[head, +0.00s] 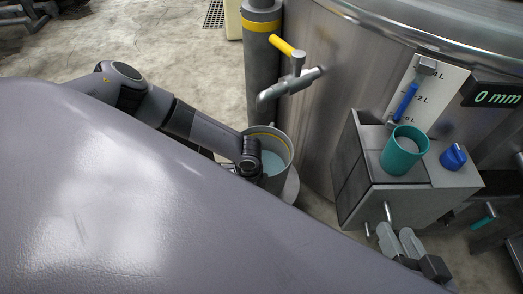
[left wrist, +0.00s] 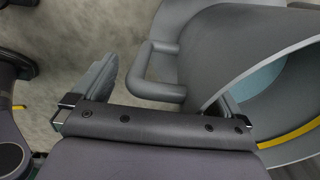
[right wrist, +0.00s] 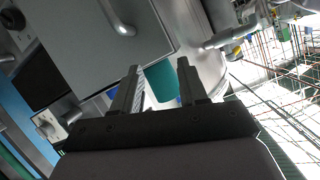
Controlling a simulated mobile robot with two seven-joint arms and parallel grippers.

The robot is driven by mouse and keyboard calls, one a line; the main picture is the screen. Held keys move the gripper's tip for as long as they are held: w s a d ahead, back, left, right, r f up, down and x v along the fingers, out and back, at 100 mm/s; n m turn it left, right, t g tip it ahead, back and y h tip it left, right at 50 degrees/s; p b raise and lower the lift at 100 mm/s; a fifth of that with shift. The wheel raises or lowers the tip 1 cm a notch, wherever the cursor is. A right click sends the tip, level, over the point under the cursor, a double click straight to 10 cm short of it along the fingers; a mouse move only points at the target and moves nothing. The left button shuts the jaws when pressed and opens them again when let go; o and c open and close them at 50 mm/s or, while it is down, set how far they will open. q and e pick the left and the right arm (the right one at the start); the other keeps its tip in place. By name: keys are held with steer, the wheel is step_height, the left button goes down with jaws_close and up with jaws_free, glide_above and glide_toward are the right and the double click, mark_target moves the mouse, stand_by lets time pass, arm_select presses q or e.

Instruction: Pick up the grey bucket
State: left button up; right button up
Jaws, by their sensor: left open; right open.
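The grey bucket (head: 285,150) stands below the tap, with a yellow band near its rim and pale blue liquid inside. In the left wrist view, the bucket (left wrist: 220,45) fills the right side and its looped side handle (left wrist: 155,75) points left. My left gripper (head: 250,166) is at the bucket's near left side, fingertips hidden in the head view. In the left wrist view, my left gripper (left wrist: 162,95) is open, with the handle between its fingers in the picture; I cannot tell if they touch it. My right gripper (head: 405,245) is open and empty, right of the bucket.
A large steel drum (head: 335,110) stands behind, with a yellow-levered tap (head: 290,80) over the bucket. A grey box (head: 365,180) to the right carries a teal cup (head: 405,150) and a blue knob (head: 453,157). A grey post (head: 262,75) rises behind the bucket. Open floor (head: 165,45) lies left.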

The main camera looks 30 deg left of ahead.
arm_select(q)
steer(key=c, duration=1.8)
steer(key=shift+w+d+r, duration=0.1)
steer(key=shift+w+r, duration=0.05)
steer(key=shift+w, duration=0.1)
jaws_close()
steer(key=shift+r, duration=0.1)
arm_select(e)
steer(key=shift+r, duration=0.15)
arm_select(q)
steer(key=shift+r+p, duration=0.25)
steer(key=shift+p, duration=0.05)
step_height(320, 180, up, 9)
steer(key=p, duration=0.4)
steer(key=shift+r, duration=0.2)
arm_select(e)
steer(key=d, duration=0.1)
steer(key=d+h, duration=0.1)
steer(key=s+d+r+n+h, duration=0.1)
steer(key=shift+s+d, duration=0.1)
steer(key=shift+d, duration=0.3)
arm_select(q)
steer(key=shift+p, duration=0.3)
